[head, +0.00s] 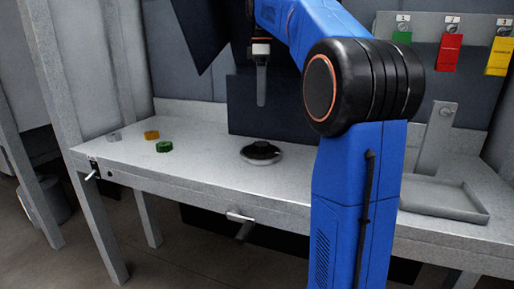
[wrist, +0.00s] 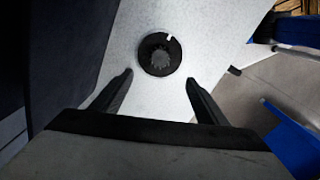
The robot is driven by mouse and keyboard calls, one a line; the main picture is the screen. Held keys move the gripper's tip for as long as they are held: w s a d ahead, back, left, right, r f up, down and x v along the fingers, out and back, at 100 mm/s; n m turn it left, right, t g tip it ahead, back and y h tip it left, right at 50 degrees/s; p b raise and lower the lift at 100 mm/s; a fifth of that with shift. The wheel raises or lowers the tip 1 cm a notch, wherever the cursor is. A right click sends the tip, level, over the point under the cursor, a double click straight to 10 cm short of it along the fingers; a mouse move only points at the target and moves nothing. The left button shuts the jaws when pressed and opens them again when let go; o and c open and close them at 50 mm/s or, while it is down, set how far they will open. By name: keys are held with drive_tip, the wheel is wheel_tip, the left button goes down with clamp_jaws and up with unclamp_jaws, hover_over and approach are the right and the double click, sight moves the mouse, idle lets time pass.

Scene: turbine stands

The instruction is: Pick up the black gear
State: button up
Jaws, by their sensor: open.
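The black gear (head: 261,150) sits on a round base on the light grey table (head: 205,172), near the middle of the head view. In the wrist view the black gear (wrist: 160,58) is a dark toothed disc on a dark round base with a pale notch at its upper right. My gripper (head: 261,98) hangs above the table, over the gear and apart from it. In the wrist view my gripper (wrist: 157,93) shows two dark fingers spread wide, with nothing between them. The gear lies beyond the fingertips, about midway between them.
A green gear (head: 164,146), a yellow gear (head: 152,134) and a grey gear (head: 114,137) lie at the table's left. A grey tray (head: 445,213) is at the right, with coloured cards (head: 449,52) on a panel behind. The table between the gears is clear.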

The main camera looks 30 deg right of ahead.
sight(261, 144)
wheel_tip(261, 144, down, 16)
drive_tip(key=shift+a, duration=0.1)
idle(0.6)
drive_tip(key=shift+c, duration=0.4)
drive_tip(key=c, duration=1.5)
